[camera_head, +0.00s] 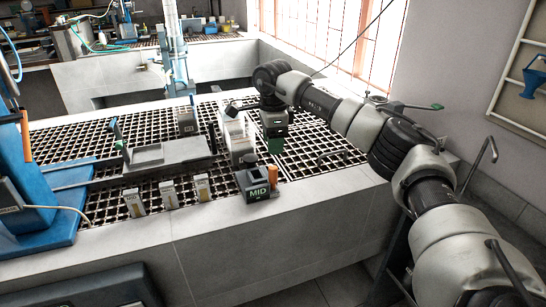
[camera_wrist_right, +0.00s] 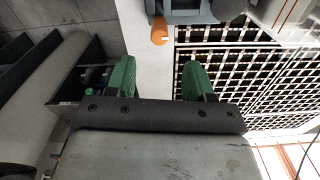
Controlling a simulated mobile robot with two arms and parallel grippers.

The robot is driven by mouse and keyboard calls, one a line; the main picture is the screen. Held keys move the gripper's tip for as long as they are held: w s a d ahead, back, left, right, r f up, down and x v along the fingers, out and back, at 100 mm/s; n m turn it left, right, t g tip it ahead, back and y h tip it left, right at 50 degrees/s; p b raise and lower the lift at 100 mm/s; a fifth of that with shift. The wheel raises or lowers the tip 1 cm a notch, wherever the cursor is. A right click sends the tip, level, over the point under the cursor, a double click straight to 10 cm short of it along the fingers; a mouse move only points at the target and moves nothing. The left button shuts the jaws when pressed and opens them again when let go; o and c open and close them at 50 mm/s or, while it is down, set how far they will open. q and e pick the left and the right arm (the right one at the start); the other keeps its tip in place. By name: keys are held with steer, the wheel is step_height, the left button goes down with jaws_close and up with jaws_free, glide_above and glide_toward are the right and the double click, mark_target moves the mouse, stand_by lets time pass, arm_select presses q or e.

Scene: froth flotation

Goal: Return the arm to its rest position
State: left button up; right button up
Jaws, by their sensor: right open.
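My right arm (camera_head: 374,138) reaches in from the right side of the head view over the grated bench. My right gripper (camera_head: 274,143) hangs from it, pointing down above the grating, with green fingers. In the right wrist view the gripper (camera_wrist_right: 158,78) is open, with its two green fingers apart and nothing between them. A dark box labelled MID (camera_head: 258,191) stands on the bench's front ledge, in front of the gripper and apart from it. My left gripper is not in view.
The grating (camera_head: 320,150) is bare right of the gripper. A white box (camera_head: 237,138) stands just left of it, and an orange cylinder (camera_head: 271,173) stands by the MID box. Small labelled packets (camera_head: 169,194) line the front. A blue machine (camera_head: 40,215) stands left.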

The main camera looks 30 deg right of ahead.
steer(key=shift+r, duration=0.5)
